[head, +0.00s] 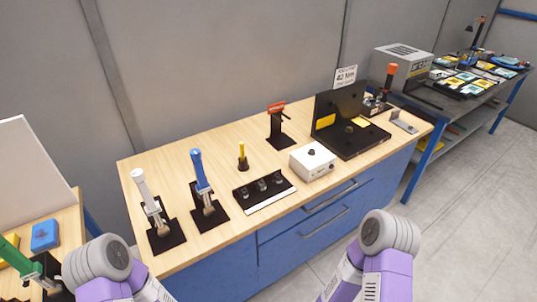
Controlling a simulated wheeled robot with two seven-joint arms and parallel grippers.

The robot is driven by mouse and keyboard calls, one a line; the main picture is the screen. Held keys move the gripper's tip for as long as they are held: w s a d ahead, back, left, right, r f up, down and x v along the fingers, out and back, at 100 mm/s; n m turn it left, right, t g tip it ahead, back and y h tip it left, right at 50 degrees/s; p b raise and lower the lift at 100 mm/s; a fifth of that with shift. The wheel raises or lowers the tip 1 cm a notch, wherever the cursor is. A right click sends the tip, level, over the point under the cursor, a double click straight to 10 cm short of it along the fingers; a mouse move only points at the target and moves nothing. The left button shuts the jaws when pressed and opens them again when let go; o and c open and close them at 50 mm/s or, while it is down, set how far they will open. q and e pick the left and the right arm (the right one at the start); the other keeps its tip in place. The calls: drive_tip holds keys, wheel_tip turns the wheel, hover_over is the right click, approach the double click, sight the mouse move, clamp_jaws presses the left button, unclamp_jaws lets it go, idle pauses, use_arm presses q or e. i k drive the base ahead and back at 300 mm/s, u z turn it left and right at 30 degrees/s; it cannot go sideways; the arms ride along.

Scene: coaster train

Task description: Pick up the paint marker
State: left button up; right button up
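A small yellow upright piece in a black holder (242,157), which looks like the paint marker, stands on the wooden workbench (222,145) left of its middle. It is too small to make out markings. My two arms show only as purple and grey links at the bottom edge, in front of the bench. Neither gripper is in view, so I cannot tell their state. Nothing visible touches the yellow piece.
Close by are a blue-handled toggle clamp (199,172), a white-handled one (142,188), a black strip with knobs (264,190) and a red-topped stand (277,125). A white box (312,161) and black fixture (347,125) stand right. Bare wood lies behind the yellow piece.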

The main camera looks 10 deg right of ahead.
sight(241, 143)
drive_tip(key=z, duration=1.75)
drive_tip(key=i, duration=1.7)
drive_tip(key=u, duration=0.65)
